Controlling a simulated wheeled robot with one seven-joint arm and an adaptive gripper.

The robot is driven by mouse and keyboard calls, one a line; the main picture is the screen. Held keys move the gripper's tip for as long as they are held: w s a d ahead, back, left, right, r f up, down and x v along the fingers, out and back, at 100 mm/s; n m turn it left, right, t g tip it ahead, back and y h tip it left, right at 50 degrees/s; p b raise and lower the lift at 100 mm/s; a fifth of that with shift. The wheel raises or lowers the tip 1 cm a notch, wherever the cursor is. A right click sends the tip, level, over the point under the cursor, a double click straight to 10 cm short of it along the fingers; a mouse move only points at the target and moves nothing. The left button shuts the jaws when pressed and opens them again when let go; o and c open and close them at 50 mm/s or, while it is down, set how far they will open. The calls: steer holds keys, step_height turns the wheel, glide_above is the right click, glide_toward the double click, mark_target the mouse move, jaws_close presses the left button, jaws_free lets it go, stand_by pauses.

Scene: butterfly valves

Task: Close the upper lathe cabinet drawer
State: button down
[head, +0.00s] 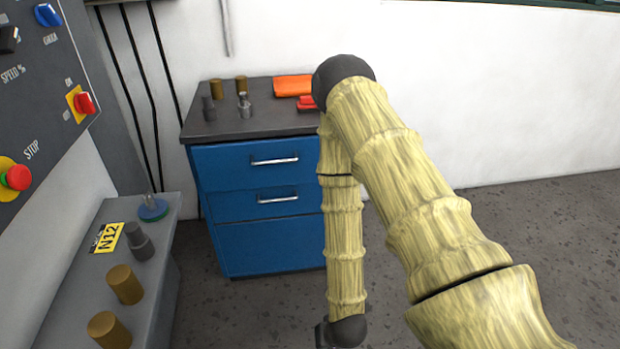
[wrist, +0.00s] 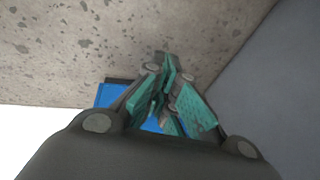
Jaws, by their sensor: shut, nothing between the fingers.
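The blue lathe cabinet (head: 262,245) stands against the back wall in the head view. Its upper drawer (head: 225,165) has a silver handle (head: 275,161) and sits just under the dark top. It seems to stand out slightly, but I cannot tell how far. A second drawer with a handle (head: 277,198) is below it. My gripper (wrist: 168,80) shows in the wrist view with teal fingers together and empty. Blue surface (wrist: 112,95), likely the cabinet, shows behind it, apart from the fingertips. In the head view my forearm hangs down in front of the cabinet's right side and hides it.
Small cylinders and an orange item (head: 293,86) lie on the cabinet's dark top (head: 220,127). A grey ledge (head: 75,265) with several cylinders is at left, below a control panel (head: 35,100) with buttons. Open speckled floor (head: 540,225) lies to the right.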

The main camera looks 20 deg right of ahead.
steer(key=w+d+r+m+t+b, duration=0.2)
steer(key=w+m+t+b, duration=0.35)
steer(key=w, duration=1.15)
steer(key=m+t+h+b, duration=0.6)
steer(key=m+t+b, duration=0.2)
steer(key=m+b, duration=0.3)
glide_toward(308, 164)
steer(key=shift+m, duration=0.35)
steer(key=x, duration=0.7)
steer(key=shift+b, duration=0.35)
steer(key=shift+w, duration=0.1)
